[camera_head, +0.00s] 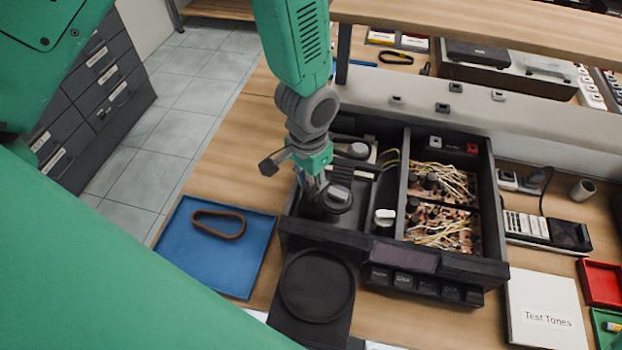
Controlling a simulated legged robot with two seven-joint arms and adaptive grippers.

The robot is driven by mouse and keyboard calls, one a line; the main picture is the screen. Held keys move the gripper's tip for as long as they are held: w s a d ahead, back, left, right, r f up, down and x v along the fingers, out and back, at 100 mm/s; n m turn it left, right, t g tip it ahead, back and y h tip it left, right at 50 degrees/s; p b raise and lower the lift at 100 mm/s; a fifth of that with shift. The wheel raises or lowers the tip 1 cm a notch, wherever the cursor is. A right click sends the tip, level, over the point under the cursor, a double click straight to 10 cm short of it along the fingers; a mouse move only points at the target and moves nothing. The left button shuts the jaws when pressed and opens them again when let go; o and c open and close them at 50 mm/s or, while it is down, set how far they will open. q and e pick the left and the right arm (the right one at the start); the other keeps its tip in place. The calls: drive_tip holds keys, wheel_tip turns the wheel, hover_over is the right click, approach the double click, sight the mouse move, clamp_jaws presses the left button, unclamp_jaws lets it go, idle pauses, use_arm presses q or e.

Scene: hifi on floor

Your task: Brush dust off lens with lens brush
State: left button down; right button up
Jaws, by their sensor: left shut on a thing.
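My left gripper (318,180) points down into the left bay of an opened black hi-fi unit (470,268). It is shut on a slim thing, likely the lens brush, mostly hidden by the fingers. Just below the fingertips is a dark round part with a light grey top (339,194), likely where the lens is. The lens itself and any dust are too small or covered to make out. I cannot tell whether the brush touches it. My right gripper is not in view.
The unit's right bay holds circuit boards with loose wires (440,195). A blue tray (215,245) with a brown belt ring (218,224) lies left. A black pad (312,300) lies in front. A white booklet (546,308) and red tray (600,283) are right. A shelf (480,35) runs behind.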

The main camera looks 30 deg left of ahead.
use_arm(q)
drive_tip(key=shift+w+a, duration=0.25)
drive_tip(key=shift+w, duration=0.6)
drive_tip(key=shift+r+p, duration=0.15)
drive_tip(key=shift+p, duration=0.35)
idle(0.4)
drive_tip(key=shift+s, duration=0.1)
idle(0.6)
drive_tip(key=shift+f, duration=0.2)
idle(1.0)
drive_tip(key=shift+s+d+p, duration=0.25)
drive_tip(key=shift+s+p, duration=0.2)
drive_tip(key=shift+s, duration=0.45)
drive_tip(key=shift+w+r+p, duration=0.1)
drive_tip(key=shift+r+p, duration=0.15)
drive_tip(key=shift+p, duration=0.3)
idle(0.7)
drive_tip(key=shift+f, duration=0.25)
idle(1.0)
drive_tip(key=shift+w+a, duration=0.25)
drive_tip(key=shift+w, duration=0.65)
